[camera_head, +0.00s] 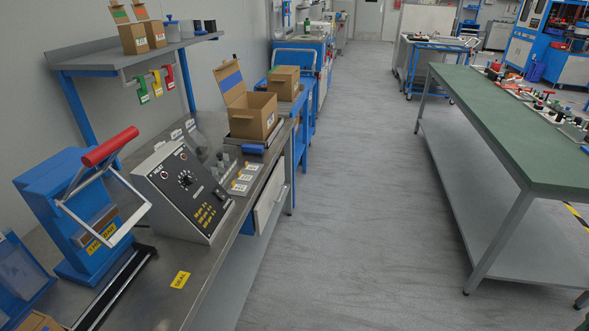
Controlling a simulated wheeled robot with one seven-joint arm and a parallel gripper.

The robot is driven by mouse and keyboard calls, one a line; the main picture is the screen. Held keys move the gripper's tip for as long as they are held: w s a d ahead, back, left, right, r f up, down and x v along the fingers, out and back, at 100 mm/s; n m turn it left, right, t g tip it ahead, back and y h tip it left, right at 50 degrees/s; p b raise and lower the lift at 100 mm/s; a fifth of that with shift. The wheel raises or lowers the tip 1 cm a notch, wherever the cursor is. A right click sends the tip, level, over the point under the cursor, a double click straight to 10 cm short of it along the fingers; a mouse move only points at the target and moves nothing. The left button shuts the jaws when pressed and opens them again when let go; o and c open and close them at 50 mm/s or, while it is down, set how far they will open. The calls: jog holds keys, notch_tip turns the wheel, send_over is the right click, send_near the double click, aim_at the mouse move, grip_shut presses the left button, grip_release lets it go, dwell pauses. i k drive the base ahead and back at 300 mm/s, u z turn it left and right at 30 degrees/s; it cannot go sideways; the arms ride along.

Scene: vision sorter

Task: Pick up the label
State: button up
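Several small white labels with dark print (239,187) lie in a row on the left workbench, just right of the sloped control box. Their print is too small to read. A yellow label marked "SEAL" (180,279) lies flat near the bench's front edge. I cannot tell which of these the task means. My gripper is not in view.
The grey control box (185,190) and a blue press with a red handle (109,147) stand on the metal bench. An open cardboard box (251,121) sits farther back. A green-topped table (500,130) is at right. The grey floor (375,200) between is clear.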

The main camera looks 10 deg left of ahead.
aim_at(239, 188)
jog(key=z, duration=0.1)
jog(key=i, duration=1.1)
jog(key=u, duration=0.85)
jog(key=i, duration=0.6)
jog(key=u, duration=0.5)
